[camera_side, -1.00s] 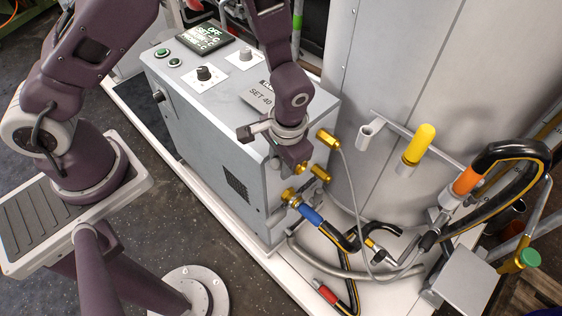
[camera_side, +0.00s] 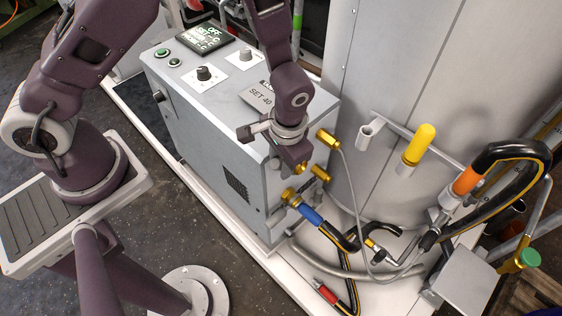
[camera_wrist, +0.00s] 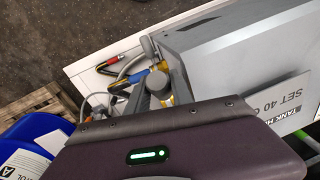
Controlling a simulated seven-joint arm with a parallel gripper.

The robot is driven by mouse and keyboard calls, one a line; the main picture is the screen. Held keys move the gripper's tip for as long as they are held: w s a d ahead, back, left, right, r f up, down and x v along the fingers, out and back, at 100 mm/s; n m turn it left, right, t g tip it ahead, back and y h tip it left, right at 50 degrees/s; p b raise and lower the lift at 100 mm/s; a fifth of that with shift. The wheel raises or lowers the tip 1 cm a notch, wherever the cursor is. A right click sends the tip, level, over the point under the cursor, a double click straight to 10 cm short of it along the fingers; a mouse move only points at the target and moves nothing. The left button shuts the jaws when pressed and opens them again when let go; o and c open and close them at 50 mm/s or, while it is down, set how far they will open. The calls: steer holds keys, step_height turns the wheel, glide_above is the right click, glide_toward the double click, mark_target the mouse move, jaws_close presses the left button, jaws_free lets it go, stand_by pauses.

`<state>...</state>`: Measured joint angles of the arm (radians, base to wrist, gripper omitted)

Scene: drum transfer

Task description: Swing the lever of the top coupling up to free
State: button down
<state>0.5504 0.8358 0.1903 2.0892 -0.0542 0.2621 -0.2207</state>
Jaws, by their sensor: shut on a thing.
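In the side view my gripper (camera_side: 298,166) points down at the right face of the grey heater cabinet (camera_side: 215,130). It is shut at the brass top coupling, seemingly on its lever; the jaws hide the lever and most of the coupling. A brass fitting (camera_side: 328,139) sticks out right of the jaws, and another (camera_side: 320,173) just below it. A lower brass coupling (camera_side: 289,195) carries a hose with a blue sleeve (camera_side: 311,215). The blue sleeve also shows in the wrist view (camera_wrist: 136,77), where the dark wrist housing covers much of the foreground.
A large grey tank (camera_side: 430,70) stands close on the right. A yellow-capped fitting (camera_side: 418,145), an orange-sleeved hose (camera_side: 467,181) and a loose red-tipped hose (camera_side: 327,293) are nearby. A thin grey hose passes beside the fittings. The wrist view shows a blue drum (camera_wrist: 32,132) at left.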

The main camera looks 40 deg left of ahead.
steer(key=shift+w+r, duration=0.1)
steer(key=shift+w, duration=0.05)
steer(key=w+g, duration=0.1)
steer(key=g, duration=0.1)
steer(key=w+r+g, duration=0.1)
steer(key=g, duration=0.1)
steer(key=shift+w+r, duration=0.2)
steer(key=shift+w, duration=0.1)
steer(key=shift+w+r+m+g, duration=0.15)
steer(key=shift+w+g, duration=0.5)
steer(key=shift+g, duration=0.25)
steer(key=shift+w+r+m+g, duration=0.15)
steer(key=shift+w+g, duration=0.5)
steer(key=shift+g, duration=0.25)
steer(key=c, duration=1.4)
jaws_free()
steer(key=a+v, duration=0.1)
steer(key=v, duration=0.6)
steer(key=shift+w+d, duration=0.15)
steer(key=shift+d, duration=0.35)
